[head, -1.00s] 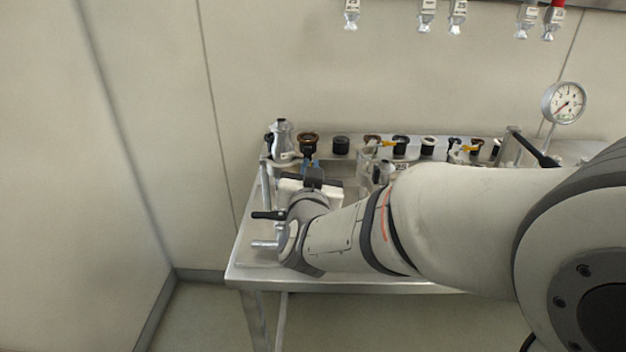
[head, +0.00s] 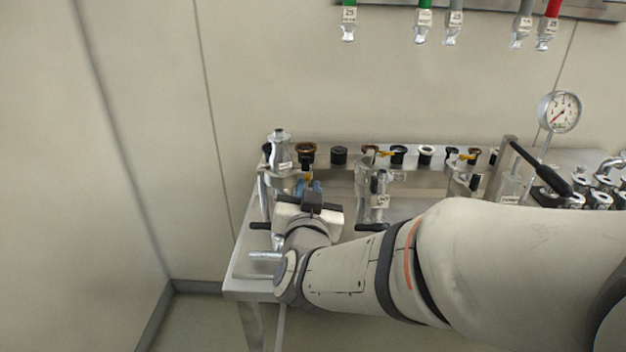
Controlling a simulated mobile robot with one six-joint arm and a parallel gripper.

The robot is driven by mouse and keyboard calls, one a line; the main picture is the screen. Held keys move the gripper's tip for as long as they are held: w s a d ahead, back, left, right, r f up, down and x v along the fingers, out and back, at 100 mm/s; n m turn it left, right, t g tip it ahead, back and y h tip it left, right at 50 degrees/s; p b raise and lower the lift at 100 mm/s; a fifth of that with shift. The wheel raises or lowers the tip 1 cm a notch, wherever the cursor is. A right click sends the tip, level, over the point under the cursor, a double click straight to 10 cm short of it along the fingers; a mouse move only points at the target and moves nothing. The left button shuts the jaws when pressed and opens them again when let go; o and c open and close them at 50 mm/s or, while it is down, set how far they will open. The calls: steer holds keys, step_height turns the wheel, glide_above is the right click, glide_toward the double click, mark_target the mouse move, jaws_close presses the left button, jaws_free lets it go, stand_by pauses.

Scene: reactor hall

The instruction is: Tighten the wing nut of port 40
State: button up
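A silver fitting (head: 281,153) with a small white label stands upright at the row's left end. A second labelled silver fitting (head: 379,186) stands further right. I cannot read the labels, so I cannot tell which port is 40, and I cannot make out its wing nut. My gripper (head: 314,187) points away from the camera, just in front and to the right of the left fitting. Blue shows at its fingertips. Its body hides most of the fingers and whatever is between them.
The metal bench (head: 247,262) has its left front corner near my wrist. A pressure gauge (head: 560,111) and a black-handled lever (head: 541,166) stand at the right. My arm covers the bench's front right.

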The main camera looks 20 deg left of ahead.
steer(key=shift+v, duration=1.85)
